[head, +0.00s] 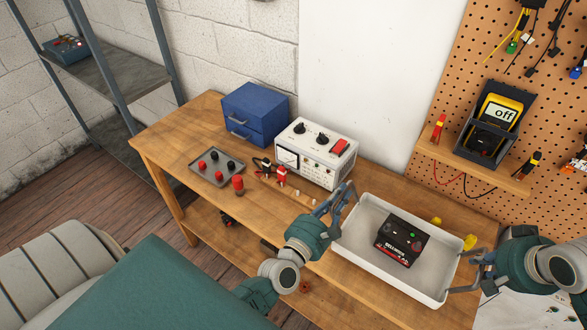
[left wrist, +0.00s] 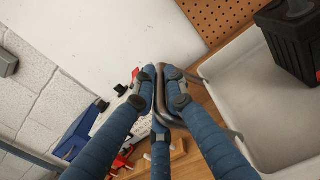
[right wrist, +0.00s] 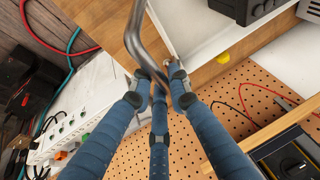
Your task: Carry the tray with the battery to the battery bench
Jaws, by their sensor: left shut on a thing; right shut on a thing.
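The white tray (head: 372,262) is over the right part of the wooden bench; I cannot tell whether it touches the top. The black battery (head: 402,240), with a red-marked side and a green dot on top, stands inside the tray and also shows in the left wrist view (left wrist: 292,42). My left gripper (head: 346,194) is shut on the tray's left metal handle, seen close in the left wrist view (left wrist: 176,85). My right gripper (head: 477,272) is shut on the right metal handle, seen close in the right wrist view (right wrist: 140,45).
The wooden bench (head: 190,135) holds a white power supply (head: 316,155), a blue drawer box (head: 255,114), a grey tray of terminals (head: 216,166) and clamps. A multimeter (head: 490,125) stands on a pegboard shelf at right. Yellow pieces (head: 470,242) lie behind the tray. A metal shelf (head: 110,80) stands left.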

